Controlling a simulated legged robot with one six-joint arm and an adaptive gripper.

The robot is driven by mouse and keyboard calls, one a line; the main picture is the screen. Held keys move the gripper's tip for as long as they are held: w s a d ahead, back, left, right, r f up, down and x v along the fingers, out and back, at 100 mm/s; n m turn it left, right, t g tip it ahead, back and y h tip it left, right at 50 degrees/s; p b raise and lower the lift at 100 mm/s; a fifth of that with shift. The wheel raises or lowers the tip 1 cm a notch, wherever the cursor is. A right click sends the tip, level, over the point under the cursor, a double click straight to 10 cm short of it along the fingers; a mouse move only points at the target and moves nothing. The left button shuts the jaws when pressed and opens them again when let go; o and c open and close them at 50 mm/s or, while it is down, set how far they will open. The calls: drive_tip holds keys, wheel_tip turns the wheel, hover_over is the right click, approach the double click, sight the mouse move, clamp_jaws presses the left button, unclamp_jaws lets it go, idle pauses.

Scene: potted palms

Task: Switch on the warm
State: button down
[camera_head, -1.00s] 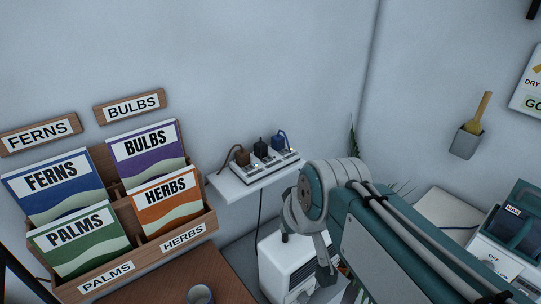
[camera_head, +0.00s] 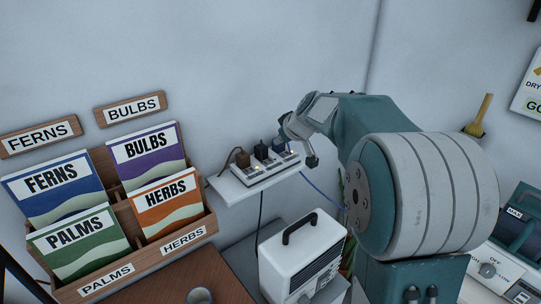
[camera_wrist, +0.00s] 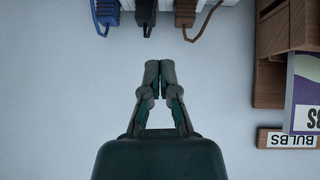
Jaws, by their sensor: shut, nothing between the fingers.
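A white heater box (camera_head: 305,252) with a black handle and a dark front grille stands low in the head view; no lit sign shows on it. A white power strip (camera_head: 262,167) lies on a wall shelf. It carries a brown plug (camera_head: 242,157), a black plug (camera_head: 261,151) and a blue plug, which my arm largely hides in the head view. In the upside-down wrist view, the blue plug (camera_wrist: 101,14), black plug (camera_wrist: 146,12) and brown plug (camera_wrist: 185,12) line the top edge. My gripper (camera_wrist: 160,66) is shut and empty before the wall, apart from the plugs.
A wooden seed-packet rack (camera_head: 122,215) fills the left side, with a BULBS sign (camera_head: 130,107) above it. A green device with a dial (camera_head: 488,270) stands at right. A brush holder (camera_head: 474,130) hangs behind my arm. Bare wall lies above the strip.

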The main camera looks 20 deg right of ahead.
drive_tip(key=w, duration=0.1)
drive_tip(key=w+d+f, duration=0.1)
drive_tip(key=w+d, duration=0.1)
drive_tip(key=shift+w+d+f, duration=0.1)
drive_tip(key=shift+d+f, duration=0.1)
drive_tip(key=shift+f, duration=0.1)
hover_over(269, 158)
drive_tip(key=s, duration=0.3)
wheel_tip(269, 158, down, 6)
drive_tip(key=shift+f, duration=0.2)
drive_tip(key=f, duration=0.3)
drive_tip(key=shift+w+d+f, duration=0.15)
drive_tip(key=shift+w+f, duration=0.1)
drive_tip(key=shift+w, duration=0.15)
drive_tip(key=shift+d+f, duration=0.1)
drive_tip(key=shift+f, duration=0.45)
